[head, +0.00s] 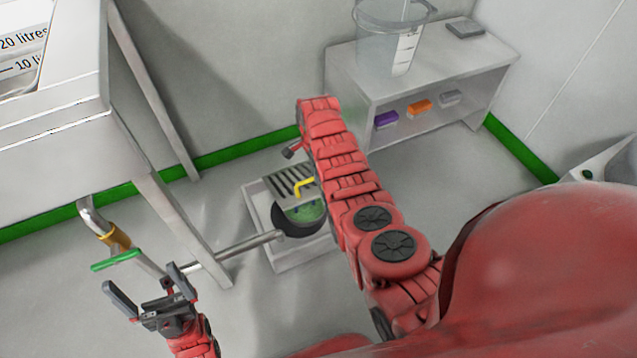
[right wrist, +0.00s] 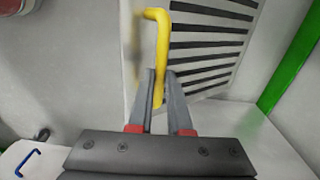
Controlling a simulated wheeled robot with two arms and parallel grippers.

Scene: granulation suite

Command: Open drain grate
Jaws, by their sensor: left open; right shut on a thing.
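The slatted drain grate (head: 291,181) sits in the pale square drain surround (head: 286,262) on the floor. It looks tilted up, with a dark round opening and something green (head: 305,212) showing in front of it. Its yellow handle (head: 304,187) is beside my right arm. In the right wrist view, my right gripper (right wrist: 161,80) is shut on the yellow handle (right wrist: 163,35), with the slotted grate (right wrist: 208,45) just behind. In the head view my right gripper is mostly hidden by its arm. My left gripper (head: 150,295) is open and empty at the lower left.
A pipe (head: 250,243) runs to the drain, near a green-handled valve (head: 116,260) and a metal table's leg (head: 182,228). A low shelf unit (head: 440,72) carries a clear jug (head: 385,40). A blue handle (right wrist: 27,163) shows in the right wrist view.

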